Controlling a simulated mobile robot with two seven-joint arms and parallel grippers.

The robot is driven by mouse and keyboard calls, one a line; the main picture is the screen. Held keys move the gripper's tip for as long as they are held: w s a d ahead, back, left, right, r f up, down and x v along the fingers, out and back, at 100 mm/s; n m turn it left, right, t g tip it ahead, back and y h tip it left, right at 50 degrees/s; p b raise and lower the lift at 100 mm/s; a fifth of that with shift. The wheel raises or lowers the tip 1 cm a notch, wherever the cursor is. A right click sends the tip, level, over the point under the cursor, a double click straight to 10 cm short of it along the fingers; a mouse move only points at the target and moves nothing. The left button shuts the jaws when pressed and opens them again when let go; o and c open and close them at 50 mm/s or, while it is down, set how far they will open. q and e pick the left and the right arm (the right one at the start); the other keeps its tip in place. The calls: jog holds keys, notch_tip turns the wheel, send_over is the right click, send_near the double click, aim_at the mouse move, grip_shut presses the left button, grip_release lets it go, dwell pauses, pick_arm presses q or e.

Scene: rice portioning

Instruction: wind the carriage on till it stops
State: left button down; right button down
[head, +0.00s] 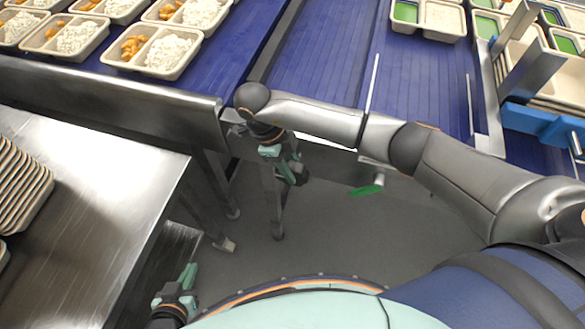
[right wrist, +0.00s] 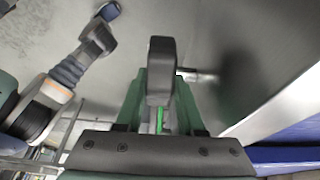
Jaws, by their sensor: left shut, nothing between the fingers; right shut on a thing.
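My right arm reaches across the front of the conveyor, and its gripper (head: 292,172) hangs below the belt's front edge. In the right wrist view that gripper (right wrist: 160,85) is shut on a dark, rounded handle (right wrist: 161,60). A short metal shaft (right wrist: 198,74) shows behind the handle, towards the metal side panel. My left gripper (head: 187,278) is shut and empty, low at the bottom left, apart from everything. I cannot clearly make out the carriage.
A green lever (head: 368,188) sticks out below the conveyor edge. A steel table (head: 100,220) with stacked trays (head: 22,190) stands at left. Filled trays (head: 160,50) lie on the blue belt (head: 320,50). A blue bracket (head: 535,120) is at right.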

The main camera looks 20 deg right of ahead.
jog(key=c, duration=0.8)
grip_release()
jog(key=shift+r, duration=0.1)
jog(key=v, duration=1.2)
jog(key=shift+p, duration=0.3)
jog(key=shift+a+r, duration=0.1)
jog(key=shift+r, duration=0.05)
